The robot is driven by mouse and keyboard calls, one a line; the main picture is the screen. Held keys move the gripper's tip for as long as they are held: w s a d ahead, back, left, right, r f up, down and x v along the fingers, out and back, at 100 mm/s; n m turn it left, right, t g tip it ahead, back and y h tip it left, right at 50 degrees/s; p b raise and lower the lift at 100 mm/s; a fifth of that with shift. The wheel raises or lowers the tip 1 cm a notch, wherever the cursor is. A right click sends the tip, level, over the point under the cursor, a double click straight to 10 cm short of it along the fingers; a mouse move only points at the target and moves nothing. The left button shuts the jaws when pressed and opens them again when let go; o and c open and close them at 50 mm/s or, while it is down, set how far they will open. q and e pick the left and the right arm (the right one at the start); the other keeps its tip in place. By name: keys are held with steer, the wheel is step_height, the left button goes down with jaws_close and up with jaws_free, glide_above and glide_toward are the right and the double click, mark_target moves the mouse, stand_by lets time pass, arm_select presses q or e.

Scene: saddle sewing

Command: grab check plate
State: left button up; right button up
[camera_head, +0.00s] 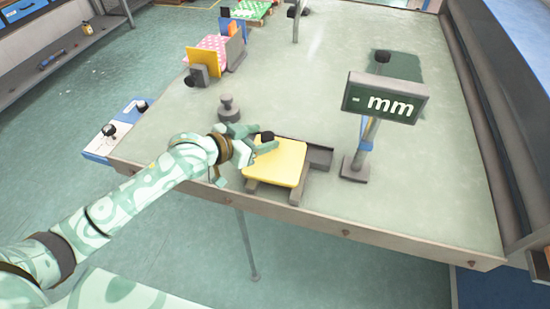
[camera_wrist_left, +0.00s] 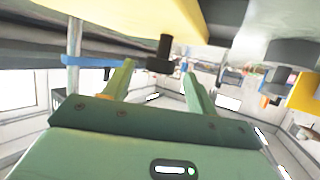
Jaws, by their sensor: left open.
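A yellow plate (camera_head: 276,163), which I take for the check plate, lies on a grey stand (camera_head: 298,192) at the table's front edge. A black knob (camera_head: 267,136) shows at its back left corner. My left gripper (camera_head: 258,142) is at the plate's left side, close to that knob. In the left wrist view, the open fingers (camera_wrist_left: 158,72) point toward the black knob (camera_wrist_left: 160,54), which appears roughly between their tips. The plate's yellow surface (camera_wrist_left: 130,14) fills the top of that view. Whether a finger touches the knob is unclear. My right gripper is not in view.
A display (camera_head: 385,98) reading "- mm" stands on a post right of the plate. A grey round weight-like piece (camera_head: 230,108) stands behind my left gripper. A yellow and pink fixture (camera_head: 205,60) is farther back. The table's middle (camera_head: 310,85) is clear.

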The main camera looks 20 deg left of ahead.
mark_target(272, 136)
arm_select(q)
steer(key=x, duration=0.2)
steer(key=b+x, duration=0.1)
steer(key=x, duration=0.1)
steer(key=shift+w+d+f, duration=0.1)
steer(key=shift+w+f, duration=0.05)
steer(key=shift+f, duration=0.2)
steer(key=shift+r, duration=0.1)
jaws_close()
